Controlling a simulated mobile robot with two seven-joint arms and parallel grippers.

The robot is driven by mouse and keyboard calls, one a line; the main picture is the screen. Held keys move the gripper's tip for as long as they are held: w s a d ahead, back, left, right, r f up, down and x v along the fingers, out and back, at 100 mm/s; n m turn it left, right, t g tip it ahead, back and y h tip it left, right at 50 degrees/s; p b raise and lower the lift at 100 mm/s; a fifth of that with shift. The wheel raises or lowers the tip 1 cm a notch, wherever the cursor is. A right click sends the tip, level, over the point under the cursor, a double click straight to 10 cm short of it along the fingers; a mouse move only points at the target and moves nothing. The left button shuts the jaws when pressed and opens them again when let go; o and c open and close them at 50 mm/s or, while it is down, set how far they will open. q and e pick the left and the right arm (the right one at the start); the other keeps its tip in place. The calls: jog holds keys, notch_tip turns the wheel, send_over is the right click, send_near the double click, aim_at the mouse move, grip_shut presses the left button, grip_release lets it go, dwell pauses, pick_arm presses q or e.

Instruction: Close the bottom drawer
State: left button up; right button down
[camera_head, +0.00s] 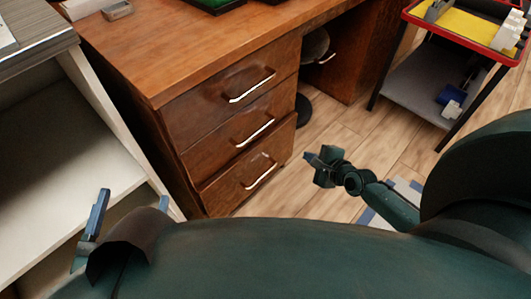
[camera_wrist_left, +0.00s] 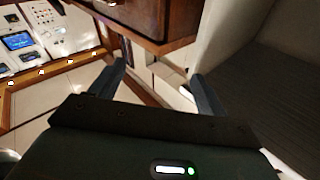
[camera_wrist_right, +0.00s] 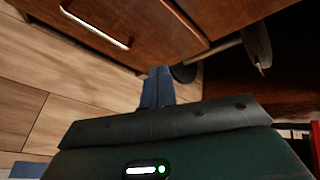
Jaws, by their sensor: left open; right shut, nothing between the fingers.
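The wooden desk (camera_head: 160,70) has a stack of three drawers with pale bar handles. The bottom drawer (camera_head: 225,190) is the lowest, with its handle (camera_head: 259,173) facing me. I cannot tell clearly how far it stands out from the desk. My right gripper (camera_head: 316,156) is shut and empty, to the right of the bottom drawer and apart from its handle. In the right wrist view its fingers (camera_wrist_right: 158,80) lie below a wooden drawer front with a handle (camera_wrist_right: 95,25). My left gripper (camera_head: 133,198) is open and empty, left of the drawers, near the white shelf.
A white shelf unit (camera_head: 70,130) with a grey top stands on the left. A red-rimmed cart (camera_head: 470,45) with a yellow tray stands at the back right. A dark round base (camera_head: 303,110) is under the desk. Wooden floor (camera_head: 345,115) is clear between desk and cart.

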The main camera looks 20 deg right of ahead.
jog(key=s+a+n+t+y, duration=0.1)
jog(key=s+a+n+y, duration=0.35)
jog(key=a+n, duration=0.45)
jog(key=b, duration=0.5)
send_near(249, 154)
notch_tip(249, 154, down, 3)
jog(key=a, duration=0.1)
jog(key=w, duration=0.1)
jog(key=w+a, duration=0.1)
jog(key=w+b, duration=0.1)
jog(key=shift+w+a+f+t+h, duration=0.15)
jog(key=shift+w+f+t+h, duration=0.1)
jog(key=shift+t+h, duration=0.1)
jog(key=shift+w+a+r+b, duration=0.1)
jog(key=shift+w+a+b, duration=0.2)
jog(key=shift+w, duration=0.4)
pick_arm(q)
jog(key=shift+w+d+r+t+h, duration=0.25)
jog(key=shift+r+t+h, duration=0.1)
jog(key=shift+r+h, duration=0.3)
jog(key=shift+w+d+r+t+h, duration=0.2)
jog(key=shift+r+t+h, duration=0.15)
jog(key=shift+r+h, duration=0.25)
pick_arm(e)
jog(key=shift+w+a, duration=0.1)
jog(key=shift+w, duration=0.1)
